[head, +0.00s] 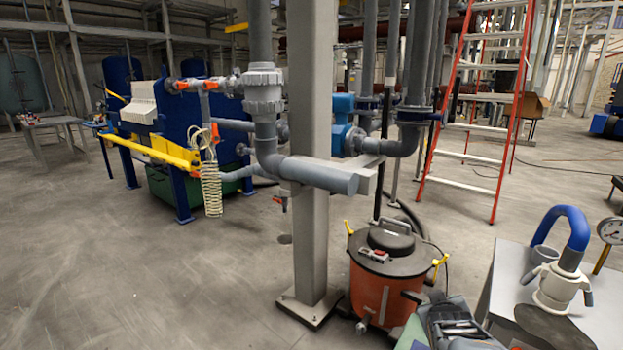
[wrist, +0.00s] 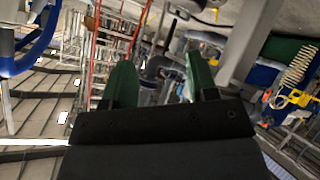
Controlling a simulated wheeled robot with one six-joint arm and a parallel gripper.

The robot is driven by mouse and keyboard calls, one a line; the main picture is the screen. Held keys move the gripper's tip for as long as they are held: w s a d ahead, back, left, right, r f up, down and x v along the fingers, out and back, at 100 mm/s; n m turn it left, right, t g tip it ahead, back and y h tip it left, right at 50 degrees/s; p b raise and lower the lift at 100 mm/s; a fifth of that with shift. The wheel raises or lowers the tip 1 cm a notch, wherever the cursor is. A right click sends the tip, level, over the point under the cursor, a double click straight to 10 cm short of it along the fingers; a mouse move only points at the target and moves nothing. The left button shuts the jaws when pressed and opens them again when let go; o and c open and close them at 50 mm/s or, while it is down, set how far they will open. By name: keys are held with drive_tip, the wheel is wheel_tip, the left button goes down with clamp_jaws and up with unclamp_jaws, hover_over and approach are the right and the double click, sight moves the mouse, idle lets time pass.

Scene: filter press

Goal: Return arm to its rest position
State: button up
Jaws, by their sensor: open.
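My gripper (wrist: 160,74) shows in the wrist view with its two green fingers apart and nothing between them. Its dark body fills the bottom middle of that view. The wrist view is turned, with the roof beams at the left and the floor at the upper right. In the head view, grey and dark parts with a green edge show at the bottom, right of centre; I cannot tell my gripper's fingers there.
A grey column (head: 315,190) stands in the middle with pipes beside it. An orange vacuum (head: 380,300) stands right of its foot. A table (head: 502,275) with a blue-hosed fitting (head: 560,290) is at the right. A red ladder (head: 468,95) stands behind.

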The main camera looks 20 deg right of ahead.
drive_tip(key=w+a+r+g+y+p, duration=0.1)
drive_tip(key=w+a+r+y+p, duration=0.25)
drive_tip(key=a+r+p, duration=0.8)
drive_tip(key=s+a+r+n+g+y+p, duration=0.1)
drive_tip(key=s+a+r+g+y+p, duration=0.1)
drive_tip(key=a, duration=0.6)
drive_tip(key=s+a+r+n+g+y+p, duration=0.1)
drive_tip(key=s+a+r+y+p, duration=0.1)
drive_tip(key=a+r+p, duration=0.3)
drive_tip(key=s+a+r, duration=0.1)
drive_tip(key=a+r, duration=0.1)
drive_tip(key=a, duration=0.1)
drive_tip(key=shift+s+a+r+n+g+y, duration=0.15)
drive_tip(key=shift+s+r+n+g+y, duration=0.15)
drive_tip(key=shift+s+g+y, duration=0.1)
drive_tip(key=shift+c, duration=0.4)
